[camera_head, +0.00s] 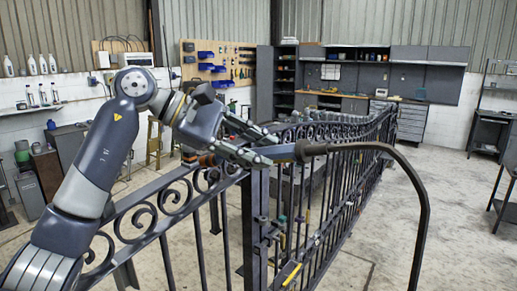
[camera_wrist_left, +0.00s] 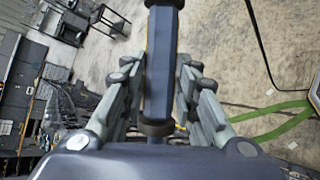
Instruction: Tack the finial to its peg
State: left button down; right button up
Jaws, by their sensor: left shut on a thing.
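My left gripper (camera_head: 262,147) reaches in from the left above the corner post of the scroll gate (camera_head: 256,235). It is shut on the dark handle of a torch-like tool (camera_head: 285,152). A thick black cable (camera_head: 410,170) leaves the handle's right end, arches right and drops. In the left wrist view the handle (camera_wrist_left: 161,70) stands between the two fingers (camera_wrist_left: 160,88). Small orange-brown pieces (camera_head: 207,160) show by the gate's top rail, below my left wrist. I cannot make out the finial or its peg for certain. My right gripper is not in view.
Gate panels with scrolls (camera_head: 150,213) run left and back right. Small tools or clamps (camera_head: 272,232) hang by the corner post, with a yellow-marked item (camera_head: 291,273) below. A workbench (camera_head: 335,103) and pegboard (camera_head: 215,65) stand behind. Open concrete floor (camera_head: 455,215) lies right.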

aim_at(299, 145)
pick_arm(q)
jog(key=shift+w+a, duration=0.2)
jog(key=shift+a, duration=0.1)
dwell(0.6)
jog(key=shift+w+a+f, duration=0.1)
jog(key=shift+w+a, duration=0.05)
jog(key=shift+a, duration=0.05)
dwell(0.6)
dwell(0.5)
jog(key=shift+s+d+r, duration=0.5)
jog(key=shift+s+d, duration=0.45)
jog(key=shift+d, duration=0.35)
jog(key=shift+s+d+r, duration=0.5)
jog(key=shift+s+d, duration=0.45)
jog(key=shift+d, duration=0.35)
jog(key=shift+s+d+r, duration=0.5)
jog(key=shift+s+d, duration=0.45)
jog(key=shift+d, duration=0.35)
